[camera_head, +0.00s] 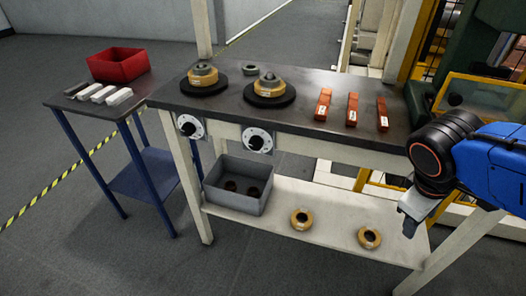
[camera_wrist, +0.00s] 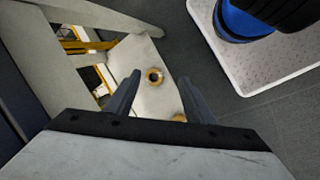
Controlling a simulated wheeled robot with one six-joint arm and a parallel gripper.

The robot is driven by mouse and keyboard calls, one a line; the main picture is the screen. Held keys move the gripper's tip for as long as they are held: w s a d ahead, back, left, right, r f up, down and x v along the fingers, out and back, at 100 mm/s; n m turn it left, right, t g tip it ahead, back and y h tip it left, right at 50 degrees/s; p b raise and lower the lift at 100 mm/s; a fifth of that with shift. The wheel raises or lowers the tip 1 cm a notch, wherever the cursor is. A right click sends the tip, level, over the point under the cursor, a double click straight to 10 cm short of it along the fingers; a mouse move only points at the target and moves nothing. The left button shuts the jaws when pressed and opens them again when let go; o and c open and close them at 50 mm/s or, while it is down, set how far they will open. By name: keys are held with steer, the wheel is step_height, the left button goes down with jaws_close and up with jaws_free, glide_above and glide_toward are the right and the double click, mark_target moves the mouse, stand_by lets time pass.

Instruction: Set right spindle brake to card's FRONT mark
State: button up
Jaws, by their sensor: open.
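The right spindle brake (camera_head: 258,140) is a round white dial plate with a black knob on the front edge of the dark bench, below the right spindle (camera_head: 268,88). Its marks and knob setting are too small to read. The left dial (camera_head: 190,127) is a similar plate below the left spindle (camera_head: 203,78). I cannot make out a card with a FRONT mark. My gripper (camera_head: 408,222) hangs at the right, beside the bench's right end and well away from the dials. In the wrist view my gripper (camera_wrist: 162,80) has its fingers apart and nothing between them.
Several orange blocks with white labels (camera_head: 352,108) lie on the bench (camera_head: 225,112). The lower shelf (camera_head: 325,215) holds a grey bin (camera_head: 238,184) and copper-coloured rings (camera_head: 369,237). A blue side table (camera_head: 140,175) at left carries a red tray (camera_head: 118,66) and bars. Floor in front is clear.

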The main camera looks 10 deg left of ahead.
steer(key=n, duration=0.1)
steer(key=n+t+y, duration=0.2)
steer(key=n+t, duration=1.4)
steer(key=n, duration=0.9)
glide_toward(254, 147)
steer(key=w, duration=0.8)
steer(key=shift+d+r, duration=0.2)
steer(key=shift+d, duration=0.2)
steer(key=c, duration=1.1)
